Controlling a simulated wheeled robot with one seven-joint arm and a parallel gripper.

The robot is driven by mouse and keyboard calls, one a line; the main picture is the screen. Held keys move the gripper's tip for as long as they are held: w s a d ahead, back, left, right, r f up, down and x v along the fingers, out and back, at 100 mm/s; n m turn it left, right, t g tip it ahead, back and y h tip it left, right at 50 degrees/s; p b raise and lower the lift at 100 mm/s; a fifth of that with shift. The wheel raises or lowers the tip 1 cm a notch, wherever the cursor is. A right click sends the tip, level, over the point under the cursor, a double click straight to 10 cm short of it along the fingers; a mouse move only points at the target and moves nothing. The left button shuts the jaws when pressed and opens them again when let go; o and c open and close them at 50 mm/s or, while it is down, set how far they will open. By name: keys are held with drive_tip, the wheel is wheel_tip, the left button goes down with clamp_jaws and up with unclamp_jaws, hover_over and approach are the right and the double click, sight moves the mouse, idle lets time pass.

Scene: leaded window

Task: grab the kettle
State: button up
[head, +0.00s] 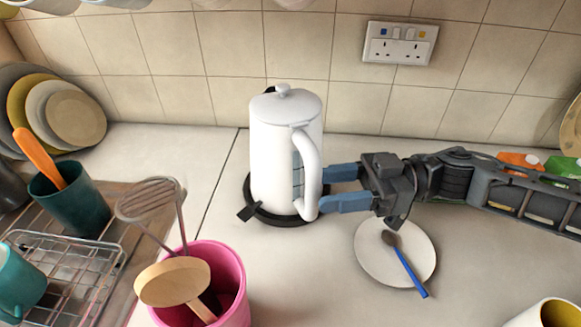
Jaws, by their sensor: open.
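The white kettle (272,150) stands upright on a dark round base (285,217) on the worktop, against the tiled wall. Its lid is on and its handle (309,170) faces right, toward my gripper. My gripper (325,188) comes in from the right with blue fingers, open. The fingertips are at the handle, and part of one finger shows through the handle's gap. Whether the fingers touch the handle cannot be told.
A white plate with a blue-handled spoon (412,272) lies below my gripper. A pink pot (232,290) with utensils stands in front of the kettle. A dish rack (70,262) and stacked plates are at left. A wall socket (400,44) is above.

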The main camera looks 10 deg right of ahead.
sight(313, 190)
drive_tip(key=a, duration=0.3)
drive_tip(key=shift+s+a+f+p, duration=0.1)
drive_tip(key=shift+a+p, duration=0.05)
drive_tip(key=shift+p, duration=0.2)
clamp_jaws()
idle(0.9)
